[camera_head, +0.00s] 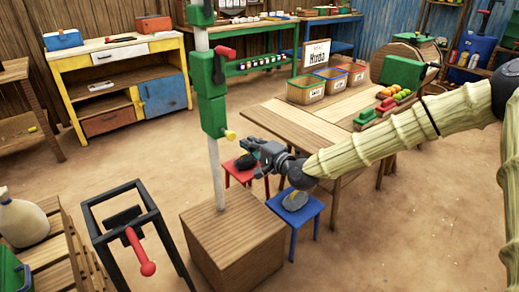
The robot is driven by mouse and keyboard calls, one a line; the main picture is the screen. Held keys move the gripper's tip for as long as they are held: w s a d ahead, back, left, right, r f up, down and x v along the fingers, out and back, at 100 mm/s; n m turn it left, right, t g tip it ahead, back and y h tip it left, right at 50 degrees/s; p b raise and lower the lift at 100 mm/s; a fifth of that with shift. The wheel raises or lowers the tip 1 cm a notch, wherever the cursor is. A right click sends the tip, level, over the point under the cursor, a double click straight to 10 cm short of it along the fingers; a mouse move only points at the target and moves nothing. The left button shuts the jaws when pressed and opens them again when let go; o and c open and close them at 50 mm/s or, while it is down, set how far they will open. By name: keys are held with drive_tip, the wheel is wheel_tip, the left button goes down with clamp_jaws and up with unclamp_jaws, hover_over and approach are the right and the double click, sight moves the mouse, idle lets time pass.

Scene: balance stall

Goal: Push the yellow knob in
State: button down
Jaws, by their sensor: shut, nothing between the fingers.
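The yellow knob (231,135) sticks out from the right side of a green box (212,116), low on a pale post. The post rises from a wooden crate-like block (232,240). My gripper (243,153) is shut and empty, just below and to the right of the knob. It points left toward the post. A small gap appears between the fingertips and the knob, though the depth between them is hard to judge.
A red stool (240,172) and a blue stool (296,208) stand below my gripper. A wooden table (290,130) with labelled bins is behind it. A dark frame with a red lever (140,252) stands front left. Open floor lies at the right.

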sight(230, 135)
drive_tip(key=shift+x, duration=2.3)
